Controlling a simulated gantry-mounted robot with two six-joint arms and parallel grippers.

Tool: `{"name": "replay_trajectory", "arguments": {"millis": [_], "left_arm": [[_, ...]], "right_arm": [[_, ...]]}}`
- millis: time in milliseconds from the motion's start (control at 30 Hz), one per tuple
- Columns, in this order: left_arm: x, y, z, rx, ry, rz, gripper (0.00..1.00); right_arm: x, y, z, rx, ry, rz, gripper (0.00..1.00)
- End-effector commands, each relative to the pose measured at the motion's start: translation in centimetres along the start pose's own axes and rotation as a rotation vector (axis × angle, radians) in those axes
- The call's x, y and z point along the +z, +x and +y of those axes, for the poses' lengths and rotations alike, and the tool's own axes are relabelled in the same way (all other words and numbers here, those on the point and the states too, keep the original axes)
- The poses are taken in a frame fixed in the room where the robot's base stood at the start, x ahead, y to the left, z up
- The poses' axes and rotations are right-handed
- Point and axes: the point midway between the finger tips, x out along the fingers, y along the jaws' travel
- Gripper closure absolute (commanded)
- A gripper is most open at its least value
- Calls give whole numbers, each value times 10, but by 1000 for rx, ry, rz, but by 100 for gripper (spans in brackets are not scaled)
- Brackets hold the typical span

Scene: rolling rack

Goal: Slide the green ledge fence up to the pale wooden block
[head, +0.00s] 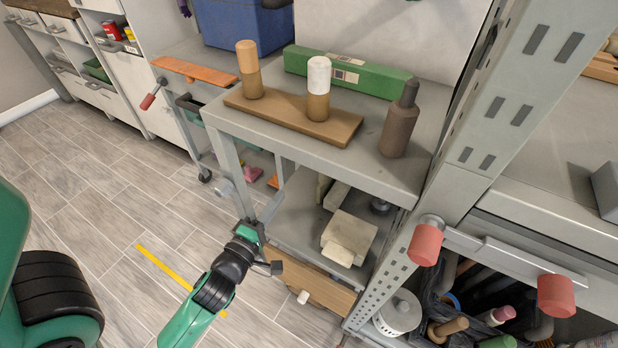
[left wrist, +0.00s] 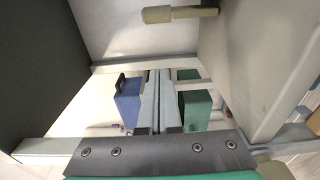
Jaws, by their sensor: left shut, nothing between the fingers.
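A long green bar with pale labels (head: 355,74), which looks like the ledge fence, lies along the back of the rack's grey top shelf (head: 216,113). A pale block (head: 349,238) sits on the lower shelf; whether it is the task's wooden block I cannot tell. My left gripper (head: 250,229) is beside the rack's front left leg, below the top shelf and well away from the green bar. In the left wrist view its fingers (left wrist: 157,85) are together and hold nothing. My right gripper is out of view.
A brown board (head: 334,128) carries two cylindrical pegs at the top shelf's front. A dark brown bottle (head: 399,122) stands at the right. A perforated upright (head: 490,110) rises beside the shelf. The floor at left is mostly open.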

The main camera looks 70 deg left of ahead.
Motion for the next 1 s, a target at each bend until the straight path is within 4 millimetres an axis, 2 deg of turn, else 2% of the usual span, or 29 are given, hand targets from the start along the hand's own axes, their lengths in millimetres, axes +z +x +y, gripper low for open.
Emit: {"name": "replay_trajectory", "arguments": {"millis": [167, 400, 500, 633, 1000], "left_arm": [[-1, 36, 5, 3, -1, 2, 100], [0, 88, 2, 3, 0, 1, 100], [20, 92, -5, 4, 3, -9, 100], [34, 95, -2, 2, 3, -5, 100], [39, 96, 1, 0, 1, 0, 100]], "right_arm": [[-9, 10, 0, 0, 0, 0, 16], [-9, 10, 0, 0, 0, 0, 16], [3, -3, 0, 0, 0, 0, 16], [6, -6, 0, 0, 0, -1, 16], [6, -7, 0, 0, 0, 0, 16]]}}
